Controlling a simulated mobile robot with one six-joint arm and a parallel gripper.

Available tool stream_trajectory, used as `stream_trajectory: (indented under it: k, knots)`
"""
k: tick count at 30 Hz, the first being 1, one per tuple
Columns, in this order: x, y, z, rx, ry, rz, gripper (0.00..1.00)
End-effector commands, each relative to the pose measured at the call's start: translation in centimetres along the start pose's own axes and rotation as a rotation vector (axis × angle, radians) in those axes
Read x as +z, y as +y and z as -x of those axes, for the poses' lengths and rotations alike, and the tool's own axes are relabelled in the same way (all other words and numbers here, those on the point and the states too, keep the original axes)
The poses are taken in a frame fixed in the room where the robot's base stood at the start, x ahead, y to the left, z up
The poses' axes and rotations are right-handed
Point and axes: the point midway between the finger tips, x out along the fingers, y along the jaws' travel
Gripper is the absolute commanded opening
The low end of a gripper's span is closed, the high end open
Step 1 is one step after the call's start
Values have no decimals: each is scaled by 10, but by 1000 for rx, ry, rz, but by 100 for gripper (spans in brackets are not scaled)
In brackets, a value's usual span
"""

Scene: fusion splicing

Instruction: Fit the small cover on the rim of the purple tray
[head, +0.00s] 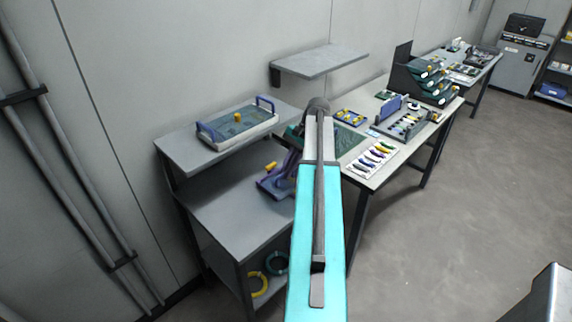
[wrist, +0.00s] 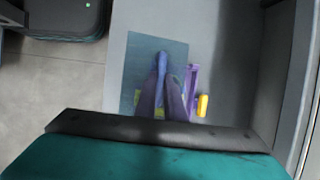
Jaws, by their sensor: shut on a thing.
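My gripper (wrist: 161,82) is shut on the blue-purple grip of a flat teal panel, which I take to be the small cover (wrist: 138,62). In the wrist view the panel lies below the fingers, over a grey surface. A purple part with a yellow knob, apparently the purple tray (wrist: 193,80), shows along the panel's right edge. In the head view the purple tray (head: 272,187) is on the grey bench's middle level, left of my arm. I cannot tell whether the cover touches the tray's rim.
A pale tray with blue handles (head: 236,128) stands on the upper shelf at left. Coiled yellow cable (head: 257,284) lies on the bottom shelf. A long table (head: 367,180) at right carries tools, coloured items and a rack.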

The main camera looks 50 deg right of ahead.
Motion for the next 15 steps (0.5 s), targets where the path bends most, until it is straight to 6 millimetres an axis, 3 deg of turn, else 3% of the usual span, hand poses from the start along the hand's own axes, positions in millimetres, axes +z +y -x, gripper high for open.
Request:
stream_trajectory:
  k: [15]
  knots:
    - [-40, -44, 4, 0, -1, -1, 0]
